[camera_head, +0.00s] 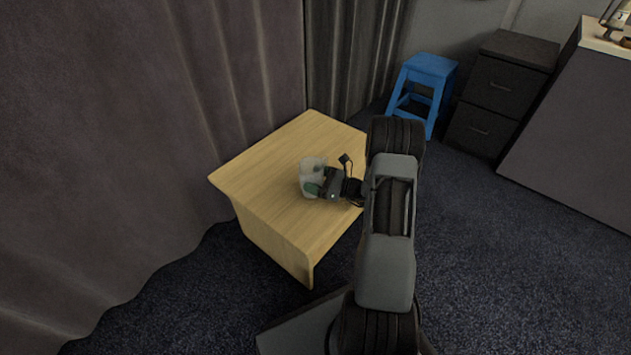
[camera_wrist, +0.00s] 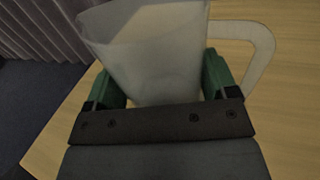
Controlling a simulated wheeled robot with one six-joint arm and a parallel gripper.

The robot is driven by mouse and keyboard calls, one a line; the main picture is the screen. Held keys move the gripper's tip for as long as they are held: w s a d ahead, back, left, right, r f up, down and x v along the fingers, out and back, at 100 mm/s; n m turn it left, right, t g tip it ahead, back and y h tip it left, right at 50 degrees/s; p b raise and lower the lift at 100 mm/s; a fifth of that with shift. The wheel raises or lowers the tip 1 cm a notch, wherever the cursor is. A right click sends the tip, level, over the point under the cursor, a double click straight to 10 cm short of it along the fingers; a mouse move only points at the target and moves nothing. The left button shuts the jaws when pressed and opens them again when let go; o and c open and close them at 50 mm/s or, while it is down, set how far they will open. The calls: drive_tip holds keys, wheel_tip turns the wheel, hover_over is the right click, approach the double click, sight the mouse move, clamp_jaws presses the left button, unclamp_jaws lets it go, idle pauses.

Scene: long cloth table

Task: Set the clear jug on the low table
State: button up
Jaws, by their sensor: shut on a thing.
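The clear jug (camera_head: 311,170) is pale and see-through, and it is over the top of the low wooden table (camera_head: 270,158) in the head view. It also shows in the wrist view (camera_wrist: 150,45), with its handle out to the right. My gripper (camera_head: 318,188) is shut on the jug, with a green finger on each side of its body in the wrist view (camera_wrist: 165,82). The jug looks close to upright. Its base is hidden by my gripper, so I cannot tell whether it touches the tabletop.
The tabletop around the jug is bare. A curtain (camera_head: 150,110) hangs behind and left of the table. A blue stool (camera_head: 426,72), a dark drawer cabinet (camera_head: 503,85) and a long cloth table (camera_head: 585,120) stand to the right. Dark carpet lies between.

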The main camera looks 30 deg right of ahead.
drive_tip(key=shift+f, duration=0.1)
drive_tip(key=o, duration=1)
drive_tip(key=shift+r, duration=0.2)
drive_tip(key=shift+s+d, duration=0.2)
drive_tip(key=p+v, duration=0.3)
drive_tip(key=v, duration=0.8)
drive_tip(key=shift+s+d, duration=0.1)
drive_tip(key=shift+s, duration=0.1)
drive_tip(key=shift+r, duration=0.1)
